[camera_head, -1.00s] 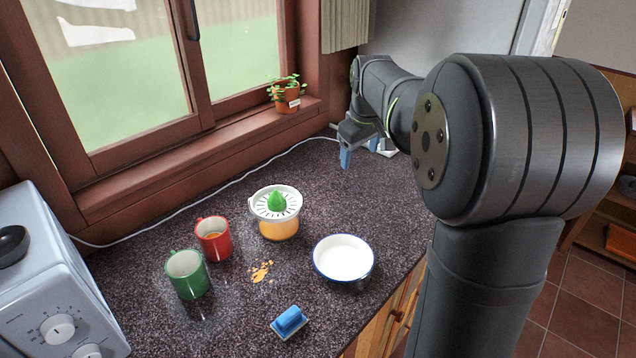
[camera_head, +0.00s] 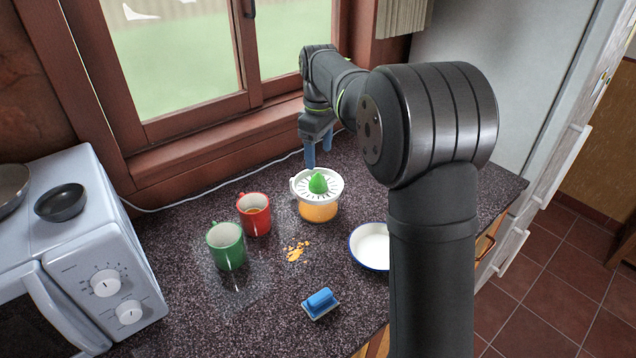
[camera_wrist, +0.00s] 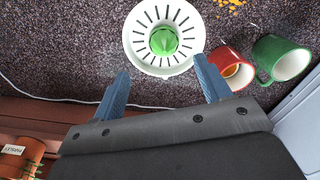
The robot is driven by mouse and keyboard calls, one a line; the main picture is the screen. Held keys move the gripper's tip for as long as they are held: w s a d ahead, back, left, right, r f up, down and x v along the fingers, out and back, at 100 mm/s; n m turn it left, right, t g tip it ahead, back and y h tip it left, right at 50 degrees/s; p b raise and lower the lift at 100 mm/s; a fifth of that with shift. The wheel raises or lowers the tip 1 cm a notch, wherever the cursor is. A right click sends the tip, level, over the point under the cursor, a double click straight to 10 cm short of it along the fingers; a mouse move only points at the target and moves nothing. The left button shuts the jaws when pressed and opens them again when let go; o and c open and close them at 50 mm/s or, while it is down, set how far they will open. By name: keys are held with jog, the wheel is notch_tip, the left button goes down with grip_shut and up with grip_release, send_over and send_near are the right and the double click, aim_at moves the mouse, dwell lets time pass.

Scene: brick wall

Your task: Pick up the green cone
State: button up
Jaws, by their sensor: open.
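The green cone (camera_head: 318,183) stands point up in the middle of a white slotted juicer top (camera_head: 334,190), over an orange base (camera_head: 318,211). In the wrist view the green cone (camera_wrist: 163,41) shows from above, ahead of my fingertips and between their lines. My gripper (camera_head: 319,163) hangs just behind the juicer in the head view, blue fingers pointing down, above the cone's level or near it. In the wrist view my gripper (camera_wrist: 164,75) is open with nothing between its fingers.
A red mug (camera_head: 254,214) and a green mug (camera_head: 226,246) stand left of the juicer. A white bowl (camera_head: 370,247) is partly behind my arm. A blue sponge brush (camera_head: 320,302) lies in front. A white oven (camera_head: 80,250) stands at left; the window sill (camera_head: 220,143) runs behind.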

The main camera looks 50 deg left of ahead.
aim_at(318, 177)
notch_tip(318, 177, down, 3)
jog(key=shift+f, duration=0.1)
jog(key=shift+s+d+f, duration=0.1)
jog(key=shift+s+f, duration=0.05)
jog(key=shift+f, duration=1.2)
jog(key=shift+s+d+f, duration=0.1)
jog(key=shift+s+f, duration=0.05)
jog(key=shift+f, duration=1.15)
jog(key=c, duration=1.1)
jog(key=shift+o, duration=0.2)
jog(key=shift+r, duration=0.1)
